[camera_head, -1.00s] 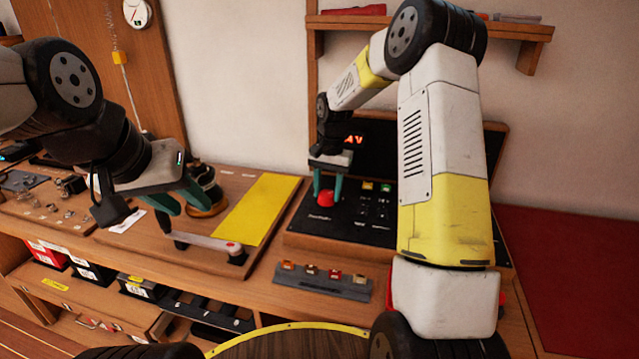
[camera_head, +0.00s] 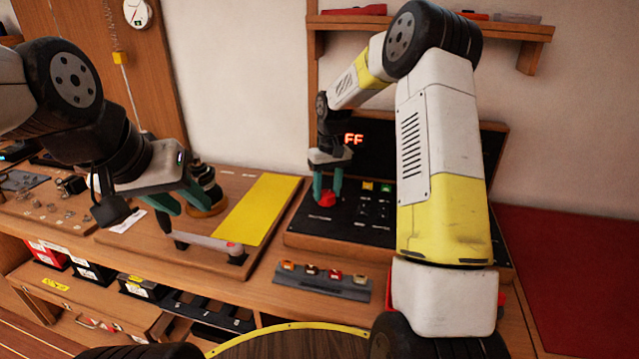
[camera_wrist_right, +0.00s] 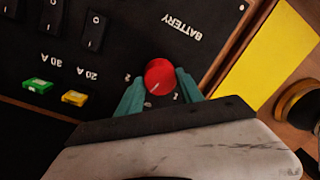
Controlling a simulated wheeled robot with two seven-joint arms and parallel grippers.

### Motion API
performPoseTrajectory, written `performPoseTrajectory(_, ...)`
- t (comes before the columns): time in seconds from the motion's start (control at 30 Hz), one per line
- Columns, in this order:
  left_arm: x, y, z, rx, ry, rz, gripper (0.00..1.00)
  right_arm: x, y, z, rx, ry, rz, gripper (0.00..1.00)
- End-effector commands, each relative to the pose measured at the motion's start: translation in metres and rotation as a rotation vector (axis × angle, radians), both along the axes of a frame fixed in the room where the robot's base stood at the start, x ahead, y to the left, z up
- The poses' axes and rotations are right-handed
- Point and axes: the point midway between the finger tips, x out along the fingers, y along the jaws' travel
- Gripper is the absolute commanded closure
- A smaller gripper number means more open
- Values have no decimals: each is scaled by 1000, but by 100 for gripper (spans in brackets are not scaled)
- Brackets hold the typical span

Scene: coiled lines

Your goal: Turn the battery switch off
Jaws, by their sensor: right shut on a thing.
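The battery switch is a red round knob (camera_head: 327,199) on a black panel (camera_head: 352,222). In the right wrist view the knob (camera_wrist_right: 159,76) sits beside the upside-down word BATTERY, and a pale pointer line shows on its face. My right gripper (camera_head: 326,192) has its green fingers on either side of the knob, shut on it; in the wrist view the gripper (camera_wrist_right: 160,85) also straddles it. A display (camera_head: 353,139) behind shows red letters "FF", the rest hidden by my arm.
A grey strip with coloured blocks (camera_head: 323,281) lies in front. A red surface (camera_head: 570,265) is at right.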

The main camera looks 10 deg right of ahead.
Motion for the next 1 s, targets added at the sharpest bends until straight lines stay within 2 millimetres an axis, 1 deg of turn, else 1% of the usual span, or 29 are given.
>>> performPoseTrajectory(0.2, 0, 0, 0, 0, 0, 0, 64, 0, 0, 1, 0, 0, 154, 97)
performPoseTrajectory(0.4, 0, 0, 0, 0, 0, 0, 64, 0, 1, 0, 0, 0, 248, 97)
performPoseTrajectory(0.63, 0, 0, 0, 0, 0, 0, 64, 0, 1, 0, 0, 0, 301, 97)
performPoseTrajectory(1.0, 0, 0, 0, 0, 0, 0, 64, 0, 1, 0, 0, 0, 311, 97)
